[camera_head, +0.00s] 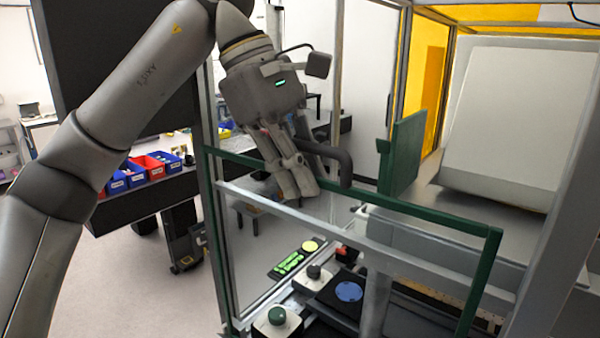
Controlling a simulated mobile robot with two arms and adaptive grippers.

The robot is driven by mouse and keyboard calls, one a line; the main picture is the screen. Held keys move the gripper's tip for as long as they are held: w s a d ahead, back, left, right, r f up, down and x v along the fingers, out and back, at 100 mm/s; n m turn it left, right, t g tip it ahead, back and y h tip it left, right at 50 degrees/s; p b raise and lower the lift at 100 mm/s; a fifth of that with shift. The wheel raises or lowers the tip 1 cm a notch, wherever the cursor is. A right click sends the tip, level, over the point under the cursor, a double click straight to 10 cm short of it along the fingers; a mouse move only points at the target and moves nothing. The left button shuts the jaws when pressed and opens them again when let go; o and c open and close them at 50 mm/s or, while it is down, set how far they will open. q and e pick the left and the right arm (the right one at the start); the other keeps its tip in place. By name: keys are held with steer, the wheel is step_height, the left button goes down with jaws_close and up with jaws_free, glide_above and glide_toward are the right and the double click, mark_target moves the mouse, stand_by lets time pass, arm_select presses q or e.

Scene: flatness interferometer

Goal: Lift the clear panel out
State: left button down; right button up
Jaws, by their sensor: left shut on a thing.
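The clear panel (480,285) has a green frame and stands upright across the front of the machine. Its see-through middle shows the inside of the machine behind it. A dark curved handle (342,163) is at its top bar. My left gripper (303,188) reaches down from the upper left to the top bar. Its fingers are shut on the handle; the exact contact is partly hidden by the fingers. My right gripper is not in view.
A green plate (403,155) stands upright behind the panel. Inside are a dark stage with a blue disc (348,291) and knobs (277,316). Grey posts flank the panel.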

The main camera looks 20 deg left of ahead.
mark_target(304, 142)
arm_select(q)
steer(key=shift+r+p, duration=1.15)
steer(key=shift+r, duration=0.45)
steer(key=shift+s+r+p, duration=0.1)
steer(key=shift+r+p, duration=0.7)
steer(key=shift+r, duration=0.4)
steer(key=shift+s, duration=0.1)
steer(key=s+a+r, duration=0.2)
steer(key=s+a, duration=0.2)
steer(key=s, duration=0.7)
steer(key=shift+b, duration=0.35)
steer(key=shift+f, duration=0.15)
